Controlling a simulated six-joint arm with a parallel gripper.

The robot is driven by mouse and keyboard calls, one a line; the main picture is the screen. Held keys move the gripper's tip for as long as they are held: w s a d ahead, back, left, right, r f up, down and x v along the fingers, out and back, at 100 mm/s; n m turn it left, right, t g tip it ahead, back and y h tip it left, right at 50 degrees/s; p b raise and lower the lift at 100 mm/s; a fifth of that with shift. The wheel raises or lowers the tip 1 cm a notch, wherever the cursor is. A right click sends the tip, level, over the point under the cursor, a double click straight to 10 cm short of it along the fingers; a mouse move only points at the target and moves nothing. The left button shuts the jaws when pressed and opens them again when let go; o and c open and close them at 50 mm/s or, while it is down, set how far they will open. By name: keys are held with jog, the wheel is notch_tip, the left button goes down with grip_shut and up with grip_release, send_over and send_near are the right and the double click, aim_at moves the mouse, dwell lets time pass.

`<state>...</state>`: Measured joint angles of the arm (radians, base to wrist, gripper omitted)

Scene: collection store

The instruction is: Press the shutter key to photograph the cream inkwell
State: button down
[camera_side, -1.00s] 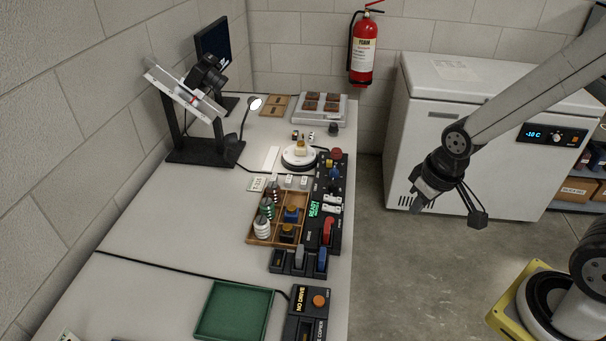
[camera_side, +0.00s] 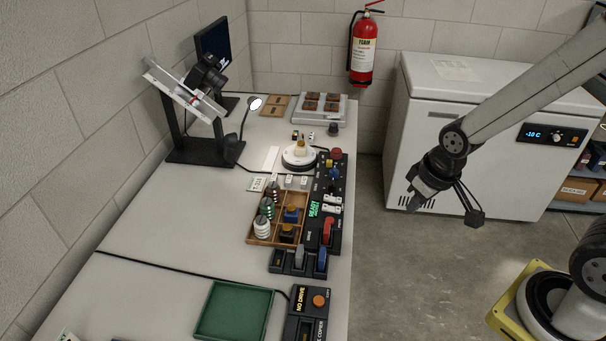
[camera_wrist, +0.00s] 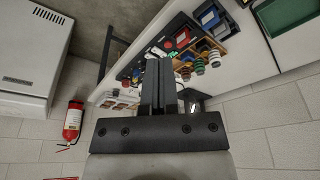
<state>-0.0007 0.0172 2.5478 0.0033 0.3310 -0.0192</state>
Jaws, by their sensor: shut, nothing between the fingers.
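The cream inkwell (camera_side: 301,149) with a tan top stands on a round white turntable (camera_side: 299,163) on the bench. To its right runs a black control panel (camera_side: 310,234) with a lit green READY display (camera_side: 314,209), a red button, a blue knob, white keys and a red lever. I cannot tell which control is the shutter key. A camera (camera_side: 207,74) is on a stand at the back left. My gripper (camera_side: 412,204) hangs in the air right of the bench, apart from the panel. Its fingers (camera_wrist: 158,88) are together and empty in the wrist view.
A wooden compartment tray (camera_side: 262,240) with several inkwells sits left of the panel. A green tray (camera_side: 233,311) and a box reading NO DRIVE (camera_side: 301,301) are nearer. A white freezer (camera_side: 425,110) stands behind my gripper. The floor between is clear.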

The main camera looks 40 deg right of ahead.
jog(key=w+f+n+t, duration=0.3)
jog(key=w+f+n, duration=0.15)
jog(key=w, duration=0.75)
jog(key=n+t, duration=0.3)
jog(key=n, duration=0.1)
send_over(332, 221)
notch_tip(332, 221, down, 7)
jog(key=shift+f, duration=4.4)
jog(key=shift+f, duration=0.85)
jog(key=shift+r, duration=0.85)
